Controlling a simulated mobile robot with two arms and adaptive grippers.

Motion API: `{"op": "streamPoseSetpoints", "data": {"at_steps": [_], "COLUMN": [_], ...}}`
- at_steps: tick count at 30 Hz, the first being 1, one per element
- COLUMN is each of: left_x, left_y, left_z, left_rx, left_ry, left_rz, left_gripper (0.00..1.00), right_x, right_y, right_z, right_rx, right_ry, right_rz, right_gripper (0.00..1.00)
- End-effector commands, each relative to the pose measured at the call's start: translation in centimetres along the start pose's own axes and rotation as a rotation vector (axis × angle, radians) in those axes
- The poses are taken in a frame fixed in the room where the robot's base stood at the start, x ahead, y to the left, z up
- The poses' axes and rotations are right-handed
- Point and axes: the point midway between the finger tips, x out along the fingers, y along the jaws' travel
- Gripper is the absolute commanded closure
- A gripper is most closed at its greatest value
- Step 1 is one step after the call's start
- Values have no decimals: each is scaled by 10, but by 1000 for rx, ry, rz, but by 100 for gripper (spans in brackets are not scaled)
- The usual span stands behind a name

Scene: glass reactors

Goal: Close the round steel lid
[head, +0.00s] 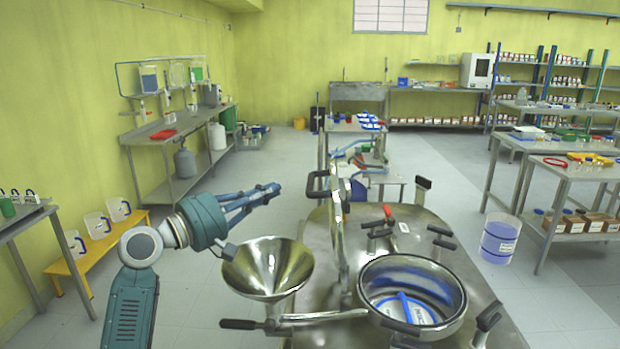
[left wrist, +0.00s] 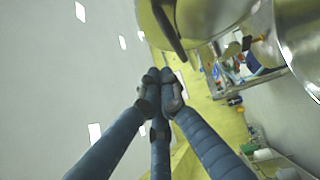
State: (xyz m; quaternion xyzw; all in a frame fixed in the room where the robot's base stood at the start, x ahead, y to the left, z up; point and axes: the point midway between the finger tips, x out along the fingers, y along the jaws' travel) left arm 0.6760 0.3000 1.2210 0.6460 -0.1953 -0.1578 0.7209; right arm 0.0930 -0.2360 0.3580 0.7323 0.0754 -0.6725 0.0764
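The round steel lid (head: 339,235) stands upright, seen almost edge-on in the head view, at the left side of the round steel-rimmed opening (head: 462,297) in the reactor top. A dark handle (head: 318,184) sits on the lid's left side. My left gripper (head: 277,189) is left of the lid and apart from it, its fingers pointing right. In the left wrist view its fingertips (left wrist: 161,80) meet with nothing visible between them. A steel surface with a dark handle (left wrist: 170,27), probably the lid, shows just above them. My right gripper is not in view.
A steel funnel (head: 266,268) stands below my left gripper, left of the lid. Dark-gripped clamps (head: 443,238) and a red-tipped valve (head: 388,212) stick up around the opening. A blue-and-white round thing (head: 408,308) shows inside it. Free floor lies left of the reactor.

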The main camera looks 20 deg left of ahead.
Motion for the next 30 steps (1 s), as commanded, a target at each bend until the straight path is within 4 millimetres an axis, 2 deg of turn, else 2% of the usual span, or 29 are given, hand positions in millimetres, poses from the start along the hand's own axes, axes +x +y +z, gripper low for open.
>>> {"op": "streamPoseSetpoints", "data": {"at_steps": [5,15,22,30], "left_x": [29,100,118,123], "left_y": [4,4,2,-1], "left_z": [1,3,24,29], "left_rx": [-2,-1,1,3], "left_ry": [-2,-2,0,2], "left_rz": [2,-1,-1,-2], "left_gripper": [100,100,100,100], "right_x": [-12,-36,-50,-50], "right_y": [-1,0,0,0], "right_z": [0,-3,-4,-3], "right_rx": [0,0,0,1], "right_ry": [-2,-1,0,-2], "right_rz": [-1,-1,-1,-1], "right_gripper": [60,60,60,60]}}
